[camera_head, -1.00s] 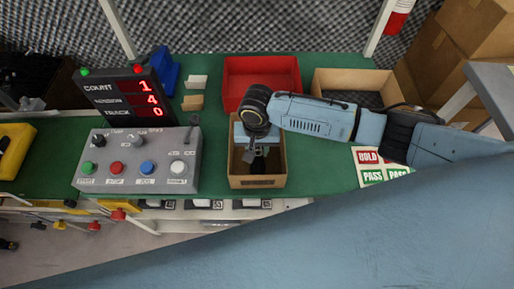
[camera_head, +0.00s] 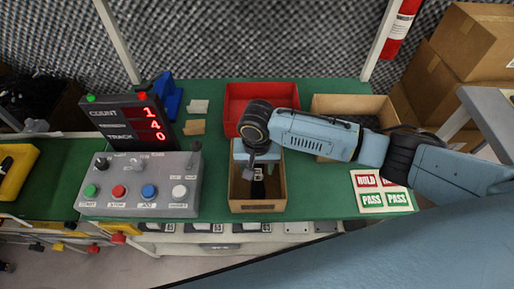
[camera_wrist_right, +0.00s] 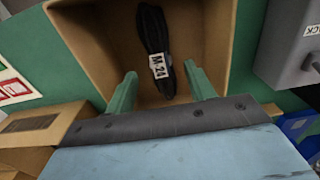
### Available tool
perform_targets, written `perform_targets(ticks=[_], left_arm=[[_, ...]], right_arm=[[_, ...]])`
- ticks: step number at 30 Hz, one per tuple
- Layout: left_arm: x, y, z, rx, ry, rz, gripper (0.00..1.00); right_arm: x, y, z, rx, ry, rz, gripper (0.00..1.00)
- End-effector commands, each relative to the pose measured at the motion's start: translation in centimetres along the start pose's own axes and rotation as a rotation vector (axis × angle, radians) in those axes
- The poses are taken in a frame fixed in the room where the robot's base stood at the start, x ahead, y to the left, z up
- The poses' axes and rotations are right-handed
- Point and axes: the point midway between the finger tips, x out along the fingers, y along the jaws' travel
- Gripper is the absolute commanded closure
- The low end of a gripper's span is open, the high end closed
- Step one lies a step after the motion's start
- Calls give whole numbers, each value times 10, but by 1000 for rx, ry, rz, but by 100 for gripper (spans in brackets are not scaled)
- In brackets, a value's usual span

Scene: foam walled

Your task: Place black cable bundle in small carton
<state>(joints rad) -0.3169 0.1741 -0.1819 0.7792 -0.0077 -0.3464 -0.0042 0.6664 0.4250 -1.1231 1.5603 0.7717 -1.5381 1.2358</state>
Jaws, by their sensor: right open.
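The black cable bundle (camera_wrist_right: 152,32), with a white "M-24" tag, lies inside the small open carton (camera_wrist_right: 92,42) in the right wrist view. In the head view the bundle (camera_head: 258,189) shows as a dark shape in the carton (camera_head: 257,206), below my right gripper. My right gripper (camera_wrist_right: 162,86) is open, its two green fingers apart at the carton's near side in the wrist view. The bundle's lower end shows between the fingers without visible contact. In the head view my right gripper (camera_head: 258,170) is over the carton, partly hidden by the wrist. My left gripper is not in view.
A red bin (camera_head: 258,93) and a wider carton (camera_head: 345,103) stand behind. A grey control box (camera_head: 140,195) and a counter display (camera_head: 132,122) stand left. HOLD/PASS cards (camera_head: 384,190) lie right. Green table (camera_head: 315,190) is clear between carton and cards.

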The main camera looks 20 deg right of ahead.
Motion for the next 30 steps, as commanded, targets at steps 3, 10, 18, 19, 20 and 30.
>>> perform_targets(ticks=[3,10,18,19,20,30], left_arm=[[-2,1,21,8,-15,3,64],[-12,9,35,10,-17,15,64],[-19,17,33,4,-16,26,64],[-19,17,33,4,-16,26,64],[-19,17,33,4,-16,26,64],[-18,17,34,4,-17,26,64]], right_arm=[[-21,0,0,0,1,-1,46],[-59,0,0,0,1,-1,46],[-81,0,0,1,-1,0,46],[-81,0,0,1,-1,1,46],[-82,0,0,1,-1,1,46],[-80,-2,4,-15,-3,-12,46]])
